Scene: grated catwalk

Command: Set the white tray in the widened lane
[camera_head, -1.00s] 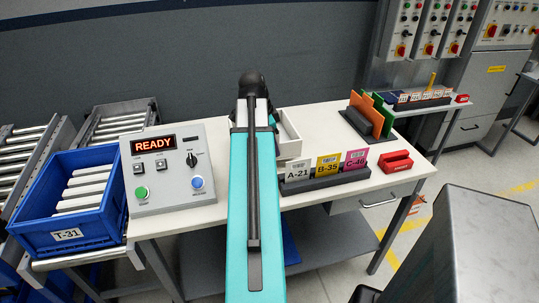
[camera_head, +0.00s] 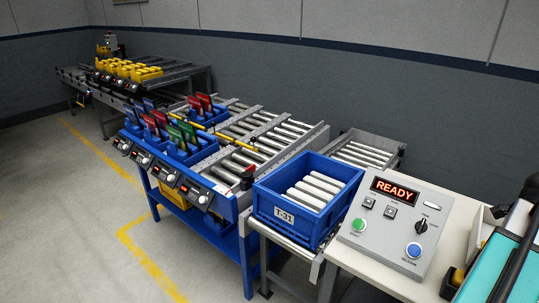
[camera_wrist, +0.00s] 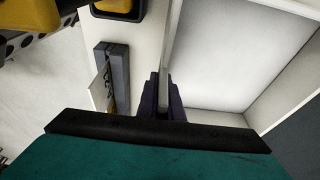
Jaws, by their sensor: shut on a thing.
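In the wrist view the white tray (camera_wrist: 225,55) fills the upper right, its inside empty where it shows. My gripper (camera_wrist: 163,97) is shut on the tray's near left wall, one dark jaw on each side of it. In the head view my teal arm is cut off at the right edge, and the gripper is out of frame there. A roller conveyor (camera_head: 262,132) with several lanes divided by grey rails lies left of centre. I cannot tell for sure which lane is the widened one.
A blue crate (camera_head: 262,205) marked T-31, holding white bars, and a control box (camera_head: 385,235) reading READY stand between conveyor and arm. Blue bins (camera_head: 190,150) with coloured cards line the conveyor's left side. A grey card holder (camera_wrist: 112,80) lies left of the tray.

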